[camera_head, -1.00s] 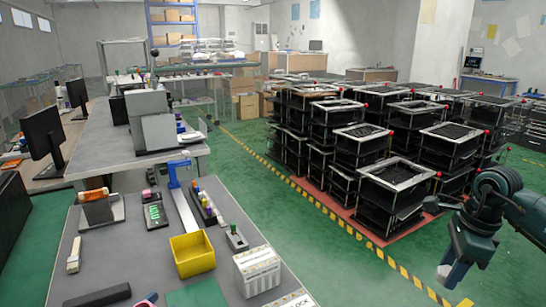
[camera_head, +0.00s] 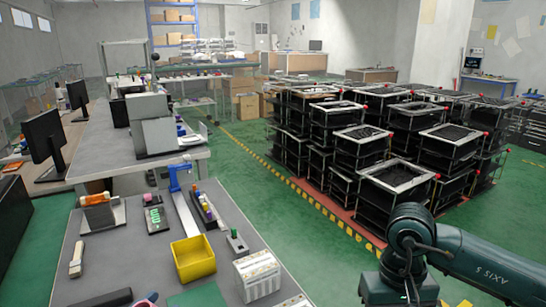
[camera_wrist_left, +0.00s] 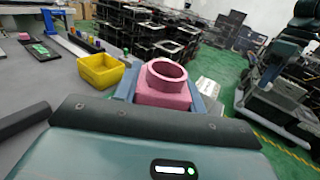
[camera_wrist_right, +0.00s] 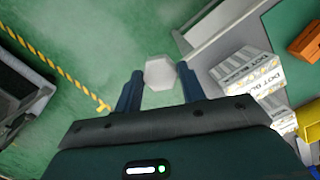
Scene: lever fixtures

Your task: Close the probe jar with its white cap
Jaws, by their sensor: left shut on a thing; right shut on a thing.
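The probe jar (camera_wrist_left: 163,97) is pink, with a square body and a round open mouth facing up in the left wrist view. My left gripper (camera_wrist_left: 169,88) is shut on its body, one blue finger on each side. The white cap (camera_wrist_right: 160,73) is pale and many-sided. My right gripper (camera_wrist_right: 161,72) is shut on it, above the green floor in the right wrist view. The jar is uncapped, and cap and jar are apart. In the head view my right arm (camera_head: 405,255) shows at lower right, its fingers and the cap out of frame.
The grey bench (camera_head: 125,250) bears a yellow bin (camera_head: 193,258), a white labelled box (camera_head: 258,275), an orange item on a stand (camera_head: 96,199) and a row of small bottles (camera_head: 205,208). Stacked black crates (camera_head: 395,180) stand beyond the yellow-black floor line.

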